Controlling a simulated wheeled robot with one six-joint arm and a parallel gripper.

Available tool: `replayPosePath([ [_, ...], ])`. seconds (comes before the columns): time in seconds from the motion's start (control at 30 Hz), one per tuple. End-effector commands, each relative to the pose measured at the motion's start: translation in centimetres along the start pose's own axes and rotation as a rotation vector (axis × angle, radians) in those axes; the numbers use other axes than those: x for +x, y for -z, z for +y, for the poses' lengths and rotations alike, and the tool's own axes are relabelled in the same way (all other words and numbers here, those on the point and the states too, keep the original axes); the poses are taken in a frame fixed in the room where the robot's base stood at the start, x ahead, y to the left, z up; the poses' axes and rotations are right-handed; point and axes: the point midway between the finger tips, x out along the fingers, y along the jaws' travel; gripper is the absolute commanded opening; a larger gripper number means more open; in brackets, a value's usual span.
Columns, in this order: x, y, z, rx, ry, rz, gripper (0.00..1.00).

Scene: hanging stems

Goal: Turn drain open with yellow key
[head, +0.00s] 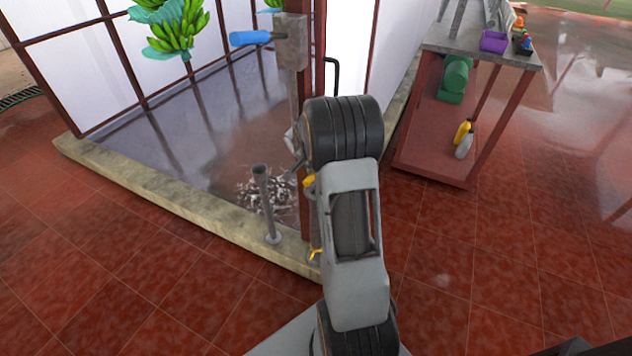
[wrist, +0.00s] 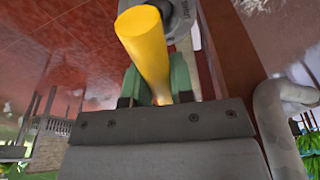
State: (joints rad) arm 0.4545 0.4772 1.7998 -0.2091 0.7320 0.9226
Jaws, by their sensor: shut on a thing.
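The yellow key (wrist: 145,48) shows in the wrist view as a thick yellow bar. My gripper (wrist: 158,88) is shut on it, with a green pad on each side. The bar's far end lies close to a grey round fitting (wrist: 181,22) with lettering; I cannot tell whether they touch. In the head view my arm hides the gripper. A small yellow piece (head: 309,181) shows beside the arm, and another yellow piece (head: 315,253) sits low by the red post. I cannot tell which belongs to the key. The drain's state cannot be made out.
A grey upright pipe (head: 265,205) stands on the concrete curb (head: 190,206) left of my arm. A post with a blue handle (head: 250,38) rises behind. Green bananas (head: 178,32) hang at upper left. A workbench (head: 480,52) stands right. The tiled floor at right is clear.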

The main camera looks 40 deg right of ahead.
Motion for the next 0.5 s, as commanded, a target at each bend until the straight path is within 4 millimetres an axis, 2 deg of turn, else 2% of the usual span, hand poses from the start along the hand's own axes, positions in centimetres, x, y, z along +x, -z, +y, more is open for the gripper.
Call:
replayPosePath([
  [0.2, 0.08, -0.02, 0.04, 0.104, -0.022, 0.000, 0.00],
  [0.47, 0.04, 0.00, 0.06, 0.109, -0.023, -0.001, 0.00],
  [0.5, 0.04, 0.00, 0.07, 0.109, -0.023, -0.001, 0.24],
])
